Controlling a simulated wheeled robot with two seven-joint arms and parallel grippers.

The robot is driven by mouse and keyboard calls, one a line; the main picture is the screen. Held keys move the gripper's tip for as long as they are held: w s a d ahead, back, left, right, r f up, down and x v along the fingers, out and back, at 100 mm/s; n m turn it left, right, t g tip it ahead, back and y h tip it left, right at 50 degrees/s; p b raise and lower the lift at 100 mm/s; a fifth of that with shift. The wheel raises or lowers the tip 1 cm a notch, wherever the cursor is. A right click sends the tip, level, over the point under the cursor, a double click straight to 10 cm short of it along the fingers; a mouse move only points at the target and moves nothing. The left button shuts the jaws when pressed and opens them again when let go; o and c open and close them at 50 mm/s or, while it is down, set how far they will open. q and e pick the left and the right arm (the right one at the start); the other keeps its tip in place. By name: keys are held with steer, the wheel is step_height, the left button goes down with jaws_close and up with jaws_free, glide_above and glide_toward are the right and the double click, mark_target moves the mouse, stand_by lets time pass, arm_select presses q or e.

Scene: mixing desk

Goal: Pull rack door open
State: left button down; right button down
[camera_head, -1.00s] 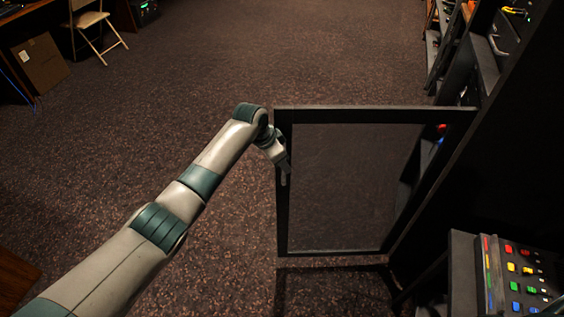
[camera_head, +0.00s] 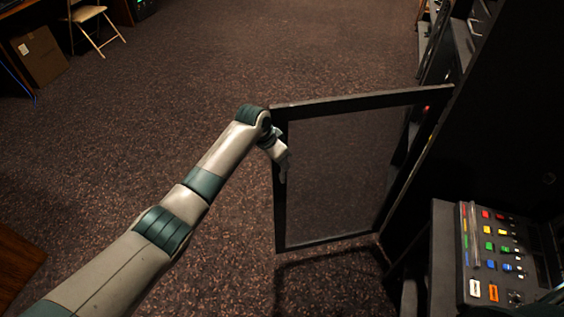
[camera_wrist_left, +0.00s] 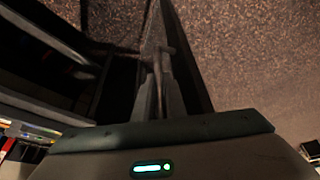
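The rack door (camera_head: 345,170) is a dark-framed panel with a see-through mesh or glass middle. It stands swung out from the black rack (camera_head: 480,130) on the right, with floor visible through it. My left gripper (camera_head: 284,172) is at the door's free left edge, about mid-height. In the left wrist view my left gripper's fingers (camera_wrist_left: 160,92) are close together around a thin handle-like piece (camera_wrist_left: 166,52) on the door. The exact contact is dark and partly hidden. My right gripper does not show.
A mixing console (camera_head: 500,250) with coloured buttons stands at the lower right, near the rack. A folding chair (camera_head: 92,25) and a cardboard box (camera_head: 40,55) are at the far upper left. The carpet (camera_head: 200,80) left of and beyond the door is clear.

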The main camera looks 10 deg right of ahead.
arm_select(q)
steer(key=c, duration=1.8)
jaws_free()
steer(key=shift+d+r, duration=0.1)
steer(key=shift+d, duration=0.1)
steer(key=shift+c, duration=0.2)
steer(key=shift+a, duration=0.1)
steer(key=b+v, duration=0.4)
steer(key=v, duration=1.3)
steer(key=shift+s+r, duration=0.1)
steer(key=shift+r, duration=0.1)
